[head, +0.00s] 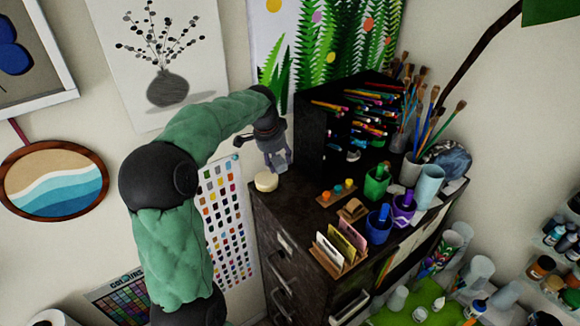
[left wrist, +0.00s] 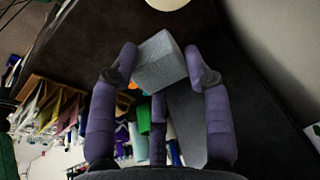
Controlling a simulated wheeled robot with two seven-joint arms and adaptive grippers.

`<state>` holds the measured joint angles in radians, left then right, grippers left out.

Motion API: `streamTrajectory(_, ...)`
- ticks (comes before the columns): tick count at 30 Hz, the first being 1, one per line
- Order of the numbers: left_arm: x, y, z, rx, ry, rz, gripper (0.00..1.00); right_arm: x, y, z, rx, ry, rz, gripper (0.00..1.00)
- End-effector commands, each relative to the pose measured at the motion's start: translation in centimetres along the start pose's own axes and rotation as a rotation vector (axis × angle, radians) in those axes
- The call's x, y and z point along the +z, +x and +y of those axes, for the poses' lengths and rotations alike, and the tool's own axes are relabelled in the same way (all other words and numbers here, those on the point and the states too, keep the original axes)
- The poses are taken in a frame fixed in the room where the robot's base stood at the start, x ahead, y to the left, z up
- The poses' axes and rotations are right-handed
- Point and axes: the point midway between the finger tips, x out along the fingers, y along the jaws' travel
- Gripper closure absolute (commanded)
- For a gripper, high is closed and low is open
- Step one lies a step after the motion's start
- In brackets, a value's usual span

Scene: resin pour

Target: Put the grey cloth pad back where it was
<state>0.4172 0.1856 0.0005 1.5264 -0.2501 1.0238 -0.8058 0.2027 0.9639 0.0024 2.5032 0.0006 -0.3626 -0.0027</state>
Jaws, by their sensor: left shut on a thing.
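The grey cloth pad (left wrist: 160,62) is a small grey block between the fingers of my left gripper (left wrist: 163,70) in the left wrist view. The gripper's purple fingers press on it from both sides. In the head view my left gripper (head: 277,160) is above the back left part of the dark cabinet top, beside the dark pencil rack. The pad is too small or hidden to make out there. My right gripper is in neither view.
A round cream lid or jar (head: 266,182) stands at the cabinet's left corner, close to my left gripper. The dark pencil rack (head: 309,150) stands right of it. Paint pots, a card holder (head: 340,250) and brush cups crowd the cabinet top's right and front.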

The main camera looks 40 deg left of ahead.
Motion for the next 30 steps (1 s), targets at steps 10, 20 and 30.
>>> streamTrajectory(10, -3.5, 4.8, -3.3, 0.002, 0.000, -0.002, 0.77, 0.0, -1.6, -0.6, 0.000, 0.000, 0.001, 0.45)
streamTrajectory(20, -4.7, 8.9, -4.8, -0.001, 0.000, 0.001, 0.77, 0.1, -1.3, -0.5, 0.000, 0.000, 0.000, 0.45)
streamTrajectory(30, -4.8, 12.1, -5.1, -0.002, -0.001, 0.001, 0.78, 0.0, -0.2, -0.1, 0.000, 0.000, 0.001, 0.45)
